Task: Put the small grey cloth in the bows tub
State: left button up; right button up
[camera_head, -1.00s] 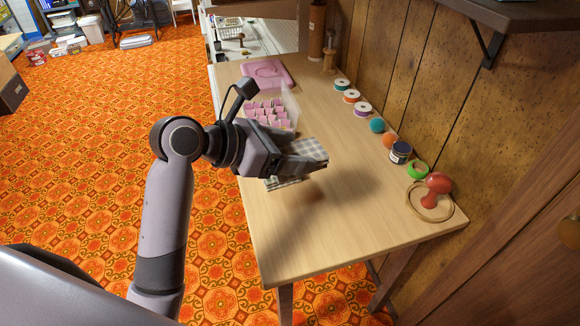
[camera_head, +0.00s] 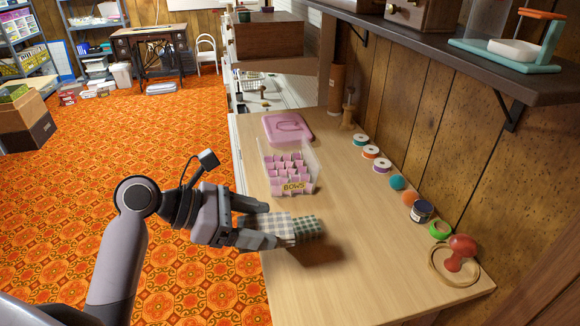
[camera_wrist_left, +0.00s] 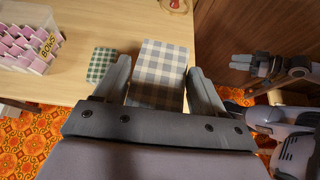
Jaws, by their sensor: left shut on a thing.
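The small grey checked cloth (camera_head: 272,222) is between the fingers of my left gripper (camera_head: 266,229), which is shut on it. In the left wrist view the grey cloth (camera_wrist_left: 158,72) sticks out past the fingertips. A green checked cloth (camera_head: 309,230) is just right of it; in the wrist view it (camera_wrist_left: 101,65) shows left of the fingers. The clear bows tub (camera_head: 293,188), labelled BOWS and holding pink pieces, stands on the table beyond my left gripper. Its corner also shows in the wrist view (camera_wrist_left: 47,47). My right gripper (camera_wrist_left: 240,63) shows in the wrist view; its opening is unclear.
A pink lid (camera_head: 287,127) lies behind the tub. Ribbon spools (camera_head: 370,152), pompoms, a dark jar (camera_head: 421,210) and a red-handled thing (camera_head: 461,250) line the wall side. A shelf (camera_head: 440,55) overhangs at right. The wooden table (camera_head: 365,265) is clear at front right.

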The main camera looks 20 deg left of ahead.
aim_at(288, 168)
jog(key=j+z, duration=0.35)
jog(key=j, duration=0.2)
jog(key=j+z, duration=0.35)
jog(key=j, duration=0.2)
jog(key=k+j+z, duration=0.15)
jog(key=j+z, duration=0.2)
jog(key=j, duration=0.15)
